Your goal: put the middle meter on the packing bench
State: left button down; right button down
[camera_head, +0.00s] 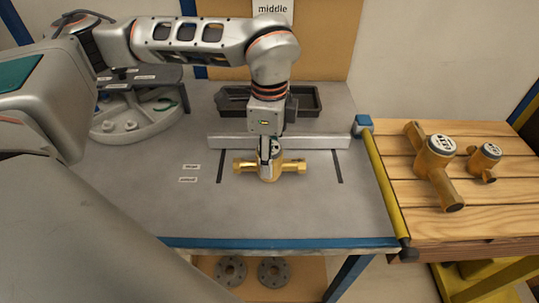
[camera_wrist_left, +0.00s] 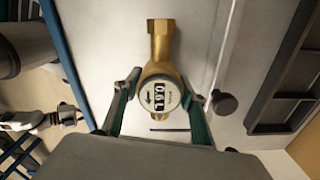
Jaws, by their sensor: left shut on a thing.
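The middle meter is a brass body with a round white dial (camera_wrist_left: 159,95) and a threaded end on each side. It shows in the head view (camera_head: 290,166) in front of a low grey rail on the grey testbench (camera_head: 330,220). My left gripper (camera_head: 268,165) comes down over it from above. In the left wrist view its two fingers (camera_wrist_left: 159,100) are shut on the meter's body, one on each side of the dial. I cannot tell whether the meter touches the bench. The packing bench (camera_head: 480,222) is a wooden slatted table at the right. My right gripper is not in view.
A larger brass meter (camera_head: 434,160) and a smaller one (camera_head: 484,160) stand on the packing bench; its front part is clear. A yellow roller (camera_head: 385,185) edges the testbench on that side. A black tray (camera_head: 305,100) lies behind the rail. A "middle" sign (camera_head: 272,10) hangs at the back.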

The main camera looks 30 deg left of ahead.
pick_arm(q)
jog(key=shift+f, duration=0.1)
jog(key=c, duration=1.2)
grip_release()
notch_tip(320, 180, up, 12)
jog(key=shift+r+p, duration=0.15)
jog(key=shift+p, duration=0.2)
jog(key=shift+s, duration=0.1)
